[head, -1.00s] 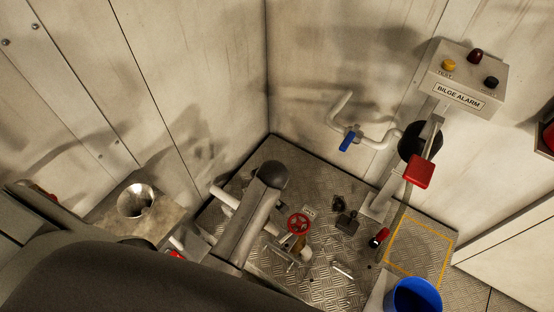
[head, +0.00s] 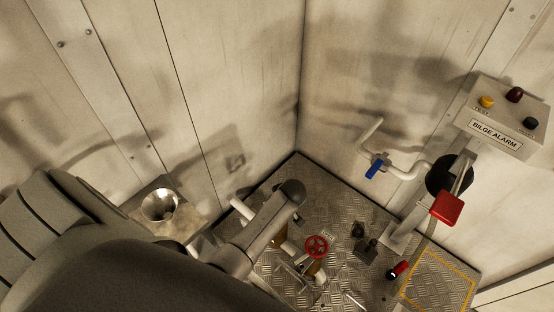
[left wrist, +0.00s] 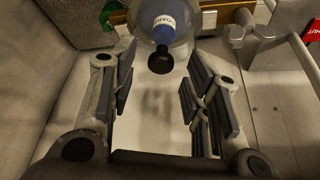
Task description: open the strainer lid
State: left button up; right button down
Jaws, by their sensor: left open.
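In the left wrist view, a clear rounded cover (left wrist: 178,38) with a black knob (left wrist: 160,61) is at the top. A blue part with a white label (left wrist: 165,24) shows through it. It looks like the strainer lid, though I cannot be sure. My left gripper (left wrist: 160,78) is open, and the knob appears between its fingertips; I cannot tell whether they touch it. In the head view my left arm fills the lower left, and I cannot make out the strainer lid or the gripper fingers. My right gripper is in neither view.
In the head view, a metal funnel (head: 160,205) stands at left. A red handwheel (head: 316,246) sits low on the plated floor. A blue-handled valve (head: 376,167) is on the wall pipe. A bilge alarm box (head: 497,136) and a red block (head: 446,208) are at right.

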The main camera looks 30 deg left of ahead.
pick_arm(q)
jog(key=shift+a+f, duration=0.2)
jog(key=shift+f, duration=0.2)
grip_shut()
